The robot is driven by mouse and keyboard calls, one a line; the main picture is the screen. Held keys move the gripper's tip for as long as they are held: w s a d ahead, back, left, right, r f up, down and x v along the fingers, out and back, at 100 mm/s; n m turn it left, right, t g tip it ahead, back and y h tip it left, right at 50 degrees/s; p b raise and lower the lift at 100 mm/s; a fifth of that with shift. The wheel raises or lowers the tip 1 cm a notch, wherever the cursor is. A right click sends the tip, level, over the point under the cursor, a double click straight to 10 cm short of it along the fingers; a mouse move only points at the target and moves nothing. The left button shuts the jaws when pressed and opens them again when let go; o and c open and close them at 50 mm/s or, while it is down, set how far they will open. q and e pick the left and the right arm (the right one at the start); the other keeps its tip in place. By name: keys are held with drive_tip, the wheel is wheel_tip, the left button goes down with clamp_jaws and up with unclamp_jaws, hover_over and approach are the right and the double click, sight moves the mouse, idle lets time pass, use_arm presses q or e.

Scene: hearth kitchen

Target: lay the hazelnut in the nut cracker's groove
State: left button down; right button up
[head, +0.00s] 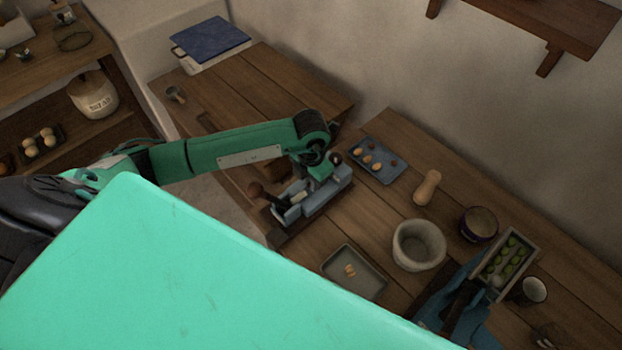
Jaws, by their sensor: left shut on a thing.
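The nut cracker (292,212) is a grey-blue device on a dark wooden base, with a dark knobbed handle at its left end. It stands on the wooden counter in the middle of the head view. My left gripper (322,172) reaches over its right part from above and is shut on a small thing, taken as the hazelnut. The nut itself is hidden by the gripper, and so is part of the groove. I cannot tell whether the nut touches the groove. My right gripper is not in view.
A blue-grey tray (391,176) with several nuts lies behind and right of the cracker. A grey tray (368,287) with small yellowish pieces lies in front. A pale bowl (418,257), a wooden pepper-mill shape (427,187) and a crate of green items (490,284) stand right.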

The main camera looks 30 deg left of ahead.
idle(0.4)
use_arm(q)
drive_tip(key=c, duration=1.3)
unclamp_jaws()
drive_tip(key=shift+c, duration=0.2)
wheel_tip(320, 180, up, 14)
drive_tip(key=b, duration=0.3)
drive_tip(key=shift+b, duration=0.35)
drive_tip(key=shift+f, duration=0.15)
